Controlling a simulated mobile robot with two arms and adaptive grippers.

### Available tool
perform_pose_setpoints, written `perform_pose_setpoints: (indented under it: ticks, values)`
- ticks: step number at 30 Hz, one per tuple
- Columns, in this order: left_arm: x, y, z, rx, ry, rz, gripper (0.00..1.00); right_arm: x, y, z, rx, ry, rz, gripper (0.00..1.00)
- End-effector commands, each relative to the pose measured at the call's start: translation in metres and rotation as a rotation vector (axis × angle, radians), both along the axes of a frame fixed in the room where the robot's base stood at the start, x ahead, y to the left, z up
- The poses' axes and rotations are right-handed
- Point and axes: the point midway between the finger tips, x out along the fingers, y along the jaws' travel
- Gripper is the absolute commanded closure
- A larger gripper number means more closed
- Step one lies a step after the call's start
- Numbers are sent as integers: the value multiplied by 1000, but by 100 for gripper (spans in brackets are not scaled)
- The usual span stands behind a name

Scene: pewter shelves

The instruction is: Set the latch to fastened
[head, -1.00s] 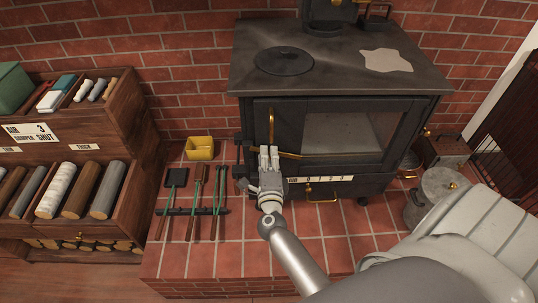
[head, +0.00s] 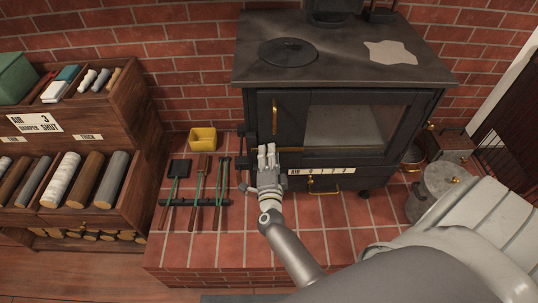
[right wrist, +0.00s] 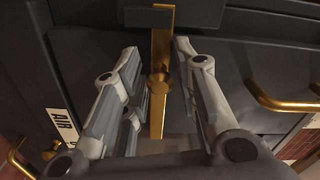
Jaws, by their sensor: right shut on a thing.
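The latch is a brass bar with a round boss on the black stove door. In the head view its right part (head: 291,149) shows level beside my right gripper (head: 267,156). In the right wrist view the bar (right wrist: 159,110) runs between the two fingers of that gripper (right wrist: 158,72), which is shut on it. The far end of the bar meets a dark bracket (right wrist: 140,17); how deeply it sits there is hard to tell. In the head view my fingers hide the left part of the bar. My left gripper is not in view.
A brass door handle (head: 274,117) stands upright above the latch. A yellow box (head: 203,138) and several hearth tools (head: 199,195) are left of the gripper. A lidded metal bucket (head: 440,190) stands at the right. The tiled hearth in front (head: 215,250) is clear.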

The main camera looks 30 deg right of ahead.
Motion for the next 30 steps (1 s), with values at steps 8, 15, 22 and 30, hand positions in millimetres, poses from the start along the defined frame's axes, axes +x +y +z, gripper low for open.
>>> perform_pose_setpoints:
  ticks: [8, 15, 22, 30]
  values:
    - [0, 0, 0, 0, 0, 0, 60, 0, -2, 2, -20, 3, -2, 65]
    - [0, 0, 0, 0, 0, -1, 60, 0, -1, 0, -12, 5, 1, 60]
    - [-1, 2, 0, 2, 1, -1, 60, -1, 0, 4, 26, -15, 2, 60]
    - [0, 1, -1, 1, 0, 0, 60, -3, -4, 32, 268, -166, 2, 60]
